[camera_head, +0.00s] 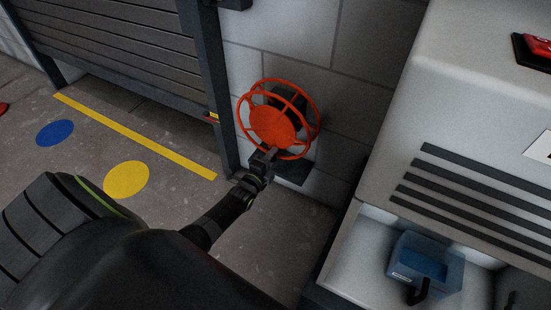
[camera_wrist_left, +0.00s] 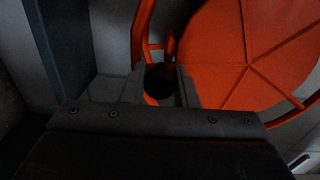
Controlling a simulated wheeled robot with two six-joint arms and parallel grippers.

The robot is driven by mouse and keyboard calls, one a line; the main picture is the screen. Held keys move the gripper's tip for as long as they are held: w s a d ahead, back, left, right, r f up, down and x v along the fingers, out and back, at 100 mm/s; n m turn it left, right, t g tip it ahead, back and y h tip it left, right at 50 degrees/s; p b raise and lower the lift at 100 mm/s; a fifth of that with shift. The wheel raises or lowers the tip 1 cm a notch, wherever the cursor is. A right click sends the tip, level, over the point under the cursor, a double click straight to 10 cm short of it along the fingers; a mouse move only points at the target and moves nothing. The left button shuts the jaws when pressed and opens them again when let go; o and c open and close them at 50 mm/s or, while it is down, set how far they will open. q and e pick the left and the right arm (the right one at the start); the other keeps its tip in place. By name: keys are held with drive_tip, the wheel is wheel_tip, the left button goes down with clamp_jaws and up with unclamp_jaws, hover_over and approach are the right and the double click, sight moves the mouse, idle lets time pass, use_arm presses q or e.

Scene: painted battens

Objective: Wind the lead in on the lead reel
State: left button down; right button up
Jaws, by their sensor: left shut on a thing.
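The orange lead reel (camera_head: 271,126) is mounted low on the block wall, with a round disc and an open rim. In the head view my left gripper (camera_head: 265,158) is at the reel's lower edge. In the left wrist view the reel's disc (camera_wrist_left: 225,55) fills the upper right. There my left gripper (camera_wrist_left: 160,84) is shut on a dark round knob (camera_wrist_left: 159,80), which looks like the reel's crank handle. The fingers hide part of the knob. I cannot make out the lead. My right gripper is not in view.
A slatted shutter (camera_head: 120,45) with a dark post stands left of the reel. A pale cabinet or bench (camera_head: 400,130) with dark strips stands to the right. A blue box (camera_head: 425,265) sits in its lower opening. Yellow (camera_head: 126,179) and blue (camera_head: 55,133) discs mark the floor.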

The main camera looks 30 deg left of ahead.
use_arm(q)
drive_tip(key=shift+a+m, duration=0.25)
drive_tip(key=shift+m, duration=0.05)
drive_tip(key=c, duration=1.4)
unclamp_jaws()
drive_tip(key=shift+s, duration=0.1)
